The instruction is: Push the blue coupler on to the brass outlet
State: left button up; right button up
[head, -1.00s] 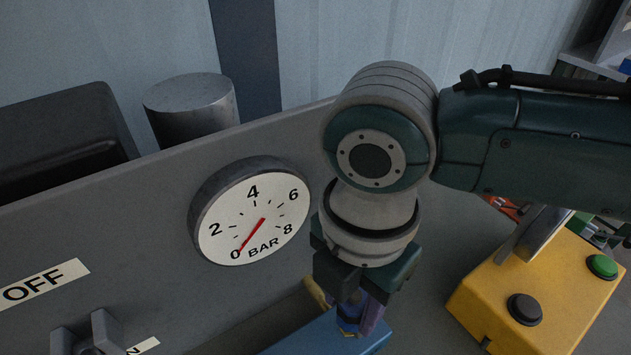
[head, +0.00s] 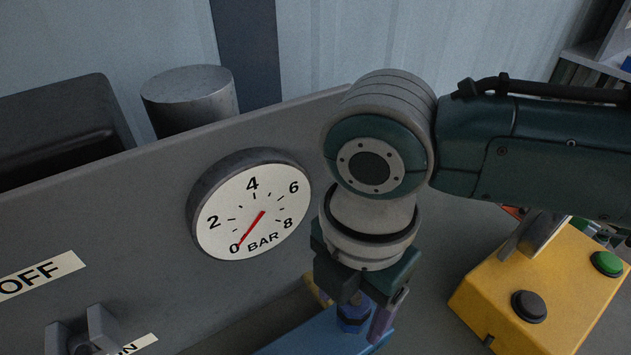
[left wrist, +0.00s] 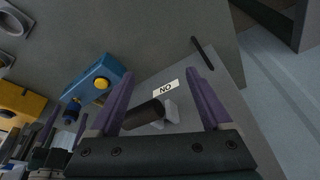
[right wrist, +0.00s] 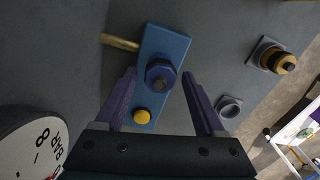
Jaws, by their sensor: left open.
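The blue coupler (right wrist: 160,73), a six-sided piece with a dark centre, stands on a blue block (right wrist: 170,42) with a yellow button (right wrist: 141,116). In the head view the coupler (head: 352,314) shows below my right gripper (head: 366,308). My right gripper (right wrist: 159,76) is open, with one purple finger on each side of the coupler and small gaps visible. A brass fitting (right wrist: 286,64), which looks like the outlet, sits on a grey square plate, apart from the coupler. My left gripper (left wrist: 158,76) is open, with a dark handle (left wrist: 146,115) between its fingers.
A brass rod (right wrist: 119,42) comes out beside the blue block. A grey ring (right wrist: 229,106) is right of my right fingers. The pressure gauge (head: 250,211) reads 0. A yellow box (head: 535,290) with buttons stands at right in the head view.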

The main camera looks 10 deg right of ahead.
jog(key=shift+o, duration=0.5)
jog(key=shift+r, duration=0.1)
